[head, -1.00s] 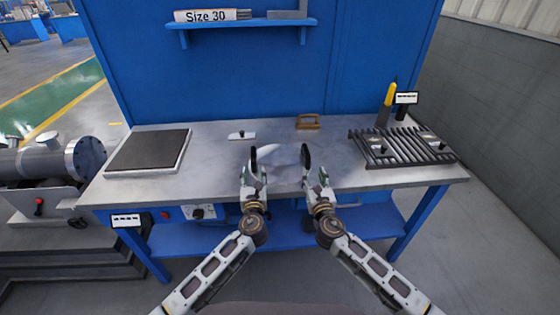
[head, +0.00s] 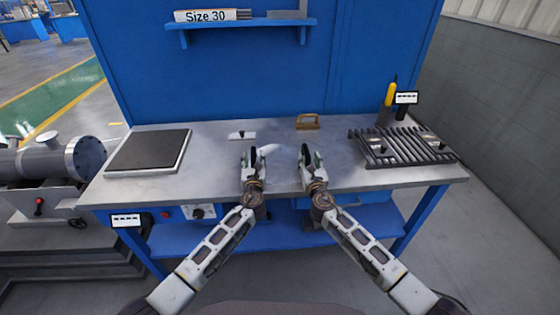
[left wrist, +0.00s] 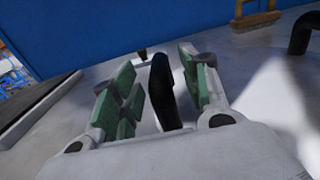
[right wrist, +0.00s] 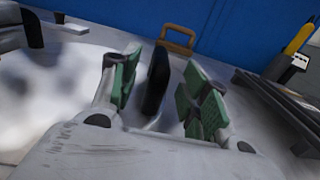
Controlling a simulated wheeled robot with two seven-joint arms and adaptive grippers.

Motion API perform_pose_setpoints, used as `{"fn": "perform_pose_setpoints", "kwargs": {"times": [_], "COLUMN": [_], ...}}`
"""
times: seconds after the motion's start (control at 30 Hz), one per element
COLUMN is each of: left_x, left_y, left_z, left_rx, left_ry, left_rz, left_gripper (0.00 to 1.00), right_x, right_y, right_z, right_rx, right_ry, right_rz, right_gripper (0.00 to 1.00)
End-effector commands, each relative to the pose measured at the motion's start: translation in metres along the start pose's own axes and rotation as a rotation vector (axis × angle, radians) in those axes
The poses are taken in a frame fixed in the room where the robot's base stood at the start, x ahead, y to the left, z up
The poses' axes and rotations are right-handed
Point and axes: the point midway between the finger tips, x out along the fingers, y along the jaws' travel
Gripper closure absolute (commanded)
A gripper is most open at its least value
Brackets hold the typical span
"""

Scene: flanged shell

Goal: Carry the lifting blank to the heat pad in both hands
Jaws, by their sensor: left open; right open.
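The lifting blank (head: 279,158) is a pale, shiny piece on the bench, hard to tell from the grey top. It has two upright black handles. My left gripper (head: 252,154) is open with its fingers on either side of the left handle (left wrist: 163,92). My right gripper (head: 311,157) is open around the right handle (right wrist: 156,80). Gaps show between the green pads and the handles. What I take as the heat pad is a dark square plate (head: 148,150) with a pale rim at the bench's left end.
A slatted black rack (head: 400,148) stands on the right of the bench. A brown handle-shaped piece (head: 307,122) and a small white plate with a black knob (head: 241,135) lie behind the blank. A yellow-handled tool (head: 389,96) stands at back right. Bench between blank and pad is clear.

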Motion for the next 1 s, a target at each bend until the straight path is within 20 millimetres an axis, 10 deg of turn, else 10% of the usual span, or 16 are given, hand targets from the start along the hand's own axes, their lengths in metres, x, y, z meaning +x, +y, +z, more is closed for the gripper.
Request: {"fn": "perform_pose_setpoints", "kwargs": {"times": [1.0], "left_x": [0.046], "left_y": [0.0], "left_z": [0.0], "left_rx": [0.0], "left_ry": [0.0], "left_rz": [0.0], "left_gripper": [0.54], "right_x": [0.046], "right_y": [0.0], "right_z": [0.001], "right_rx": [0.0], "right_ry": [0.0], "right_rz": [0.0], "right_gripper": [0.54]}}
